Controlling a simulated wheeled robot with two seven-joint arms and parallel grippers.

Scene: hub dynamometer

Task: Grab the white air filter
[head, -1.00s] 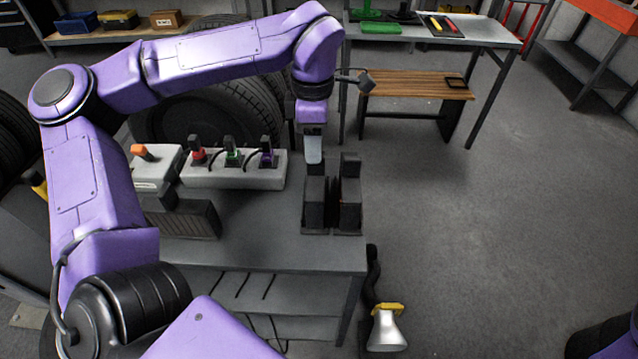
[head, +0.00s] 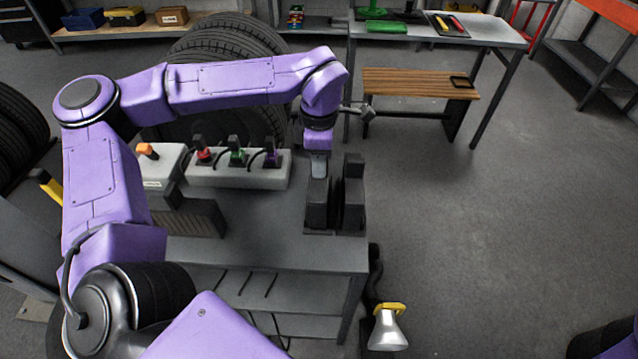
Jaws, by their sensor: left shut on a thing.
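I see no clear white air filter. My left gripper (head: 318,170) points straight down at the right end of the grey bench (head: 270,252). Its fingers are shut on the top of the left dark block (head: 318,208). This block stands upright beside a similar right dark block (head: 352,192), which is free of the gripper. The fingers hide the top of the left block. My right gripper is not in view.
A white strip with red, green and purple plugs (head: 238,174) and a white box with an orange knob (head: 160,168) lie left of the gripper. A ribbed dark box (head: 200,217) stands nearer. A silver cone-shaped lamp (head: 387,330) hangs beside the bench.

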